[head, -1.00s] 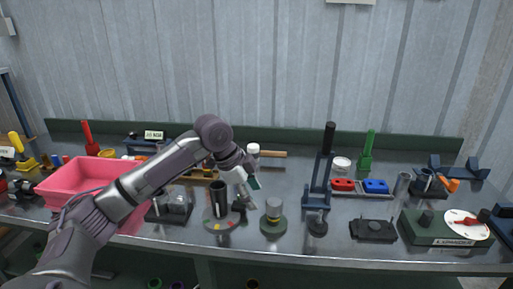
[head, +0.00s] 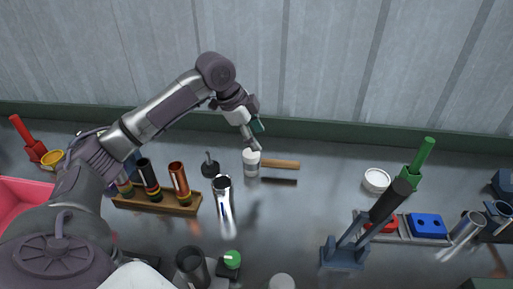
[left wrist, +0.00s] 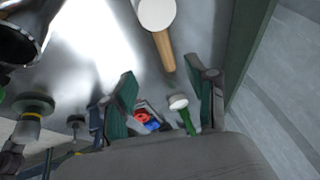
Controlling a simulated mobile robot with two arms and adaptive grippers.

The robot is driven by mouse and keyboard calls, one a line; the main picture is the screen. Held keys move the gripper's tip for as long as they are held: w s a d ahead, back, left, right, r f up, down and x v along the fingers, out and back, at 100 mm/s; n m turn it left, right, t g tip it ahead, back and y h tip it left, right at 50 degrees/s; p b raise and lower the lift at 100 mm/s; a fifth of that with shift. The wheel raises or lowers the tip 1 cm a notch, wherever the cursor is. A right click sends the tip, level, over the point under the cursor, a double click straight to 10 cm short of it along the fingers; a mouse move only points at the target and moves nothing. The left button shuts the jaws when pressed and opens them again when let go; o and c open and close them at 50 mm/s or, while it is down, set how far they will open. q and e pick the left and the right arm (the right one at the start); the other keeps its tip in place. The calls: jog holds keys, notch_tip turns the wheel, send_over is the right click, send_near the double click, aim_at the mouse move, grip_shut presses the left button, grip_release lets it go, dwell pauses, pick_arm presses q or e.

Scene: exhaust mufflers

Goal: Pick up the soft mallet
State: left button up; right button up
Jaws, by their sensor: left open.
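The soft mallet has a white head (head: 251,162) and a light wooden handle (head: 280,164) that points right, lying on the metal bench in the head view. In the left wrist view, its white head (left wrist: 157,13) is at the top edge and its handle (left wrist: 165,50) points down toward the space between my fingers. My left gripper (head: 254,134) is open and empty, just above and behind the mallet head in the head view. Its two green-padded fingers (left wrist: 163,95) stand apart in the left wrist view, not around the handle. My right gripper is not in view.
A wooden rack (head: 160,202) with several tubes stands left of the mallet. A shiny metal tube (head: 225,205) stands in front of it. A white round dish (head: 376,180) and a dark-handled lever stand (head: 345,252) are to the right.

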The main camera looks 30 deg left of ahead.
pick_arm(q)
send_over(274, 161)
jog(key=s+a, duration=0.1)
jog(key=s, duration=0.1)
jog(key=f, duration=0.6)
jog(key=shift+s+a+f+p, duration=0.1)
jog(key=shift+s+f+p, duration=0.1)
jog(key=shift+f+p, duration=0.1)
jog(key=shift+w+f, duration=0.45)
jog(key=shift+f, duration=0.35)
jog(key=p+x, duration=0.1)
jog(key=x, duration=0.2)
jog(key=shift+w+f, duration=0.35)
jog(key=shift+f, duration=0.2)
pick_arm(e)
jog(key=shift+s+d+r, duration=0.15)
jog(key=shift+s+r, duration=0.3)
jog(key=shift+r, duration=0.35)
pick_arm(q)
jog(key=shift+c, duration=0.2)
jog(key=c, duration=1.1)
grip_shut()
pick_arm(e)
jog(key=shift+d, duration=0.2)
